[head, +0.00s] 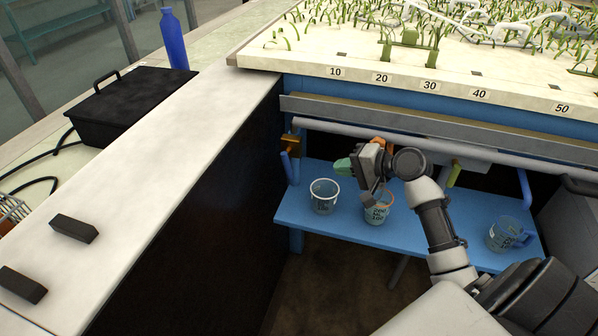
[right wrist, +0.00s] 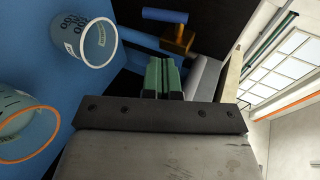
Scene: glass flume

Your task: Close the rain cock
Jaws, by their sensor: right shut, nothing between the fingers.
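A brass cock (head: 291,143) sits at the left end of the grey pipe under the bench, with a blue lever (head: 287,168) hanging down from it. The brass cock also shows in the right wrist view (right wrist: 180,40), beyond my fingertips. An orange fitting (head: 380,146) is partly hidden behind my right gripper. A yellow-green lever (head: 454,173) hangs further right. No label shows which one is the rain cock. My right gripper (head: 343,166) is shut and empty, its green fingertips pointing left towards the brass cock, apart from it. My left gripper is out of view.
On the blue shelf (head: 295,211) below stand a white-rimmed cup (head: 324,197), an orange-rimmed cup (head: 377,210) under my gripper, and a blue cup (head: 506,234) at right. The white-topped wall (head: 190,125) bounds the left side. The numbered bench edge (head: 405,84) overhangs.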

